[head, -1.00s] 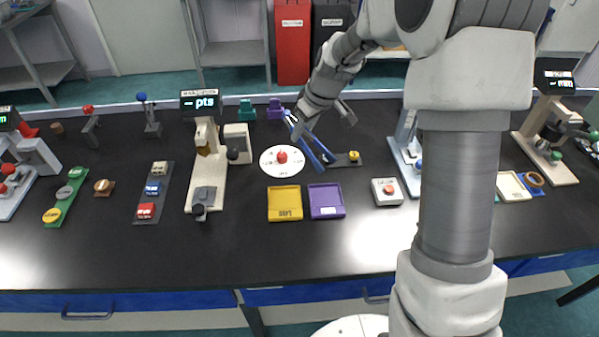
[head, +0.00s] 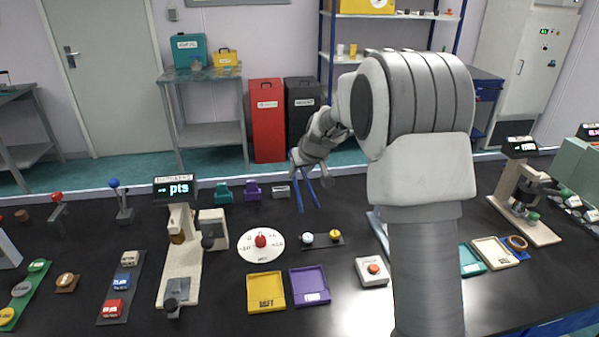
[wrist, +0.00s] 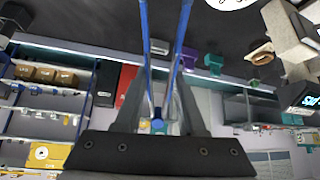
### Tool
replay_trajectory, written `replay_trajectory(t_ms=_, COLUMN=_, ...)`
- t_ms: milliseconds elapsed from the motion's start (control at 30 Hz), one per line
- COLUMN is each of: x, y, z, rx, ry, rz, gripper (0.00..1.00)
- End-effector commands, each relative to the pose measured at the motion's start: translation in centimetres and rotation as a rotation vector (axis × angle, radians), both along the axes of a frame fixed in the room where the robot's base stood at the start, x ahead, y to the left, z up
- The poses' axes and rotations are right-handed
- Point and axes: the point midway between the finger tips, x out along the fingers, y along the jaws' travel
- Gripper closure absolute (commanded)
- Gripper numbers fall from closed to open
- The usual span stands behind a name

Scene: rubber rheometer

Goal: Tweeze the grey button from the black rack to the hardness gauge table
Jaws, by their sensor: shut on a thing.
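My gripper (head: 307,168) is shut on a pair of blue tweezers (head: 300,193), held in the air with the legs pointing down. Their two tips are apart with nothing visible between them. In the wrist view the tweezers (wrist: 147,50) run out of the top edge, hiding the tips. A small black rack (head: 321,242) lies on the bench below and right of the tips. It carries a pale grey button (head: 307,238) and a yellow button (head: 335,234). The beige instrument with the "pts" display, seemingly the hardness gauge (head: 181,255), stands left; its table is not clearly distinguishable.
A white round dial with a red knob (head: 260,241) lies between gauge and rack. Yellow (head: 265,290) and purple (head: 309,286) trays and a white box with a red button (head: 373,270) lie in front.

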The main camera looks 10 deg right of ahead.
Motion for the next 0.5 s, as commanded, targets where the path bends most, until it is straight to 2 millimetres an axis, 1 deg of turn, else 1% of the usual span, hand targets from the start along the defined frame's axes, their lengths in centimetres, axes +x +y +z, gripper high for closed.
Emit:
replay_trajectory(t_ms=267, x=0.0, y=0.0, z=-1.9, rx=0.0, ry=0.002, rz=0.001, gripper=0.66)
replay_trajectory(t_ms=500, x=0.0, y=0.0, z=-4.2, rx=0.001, ry=0.001, rz=0.001, gripper=0.66)
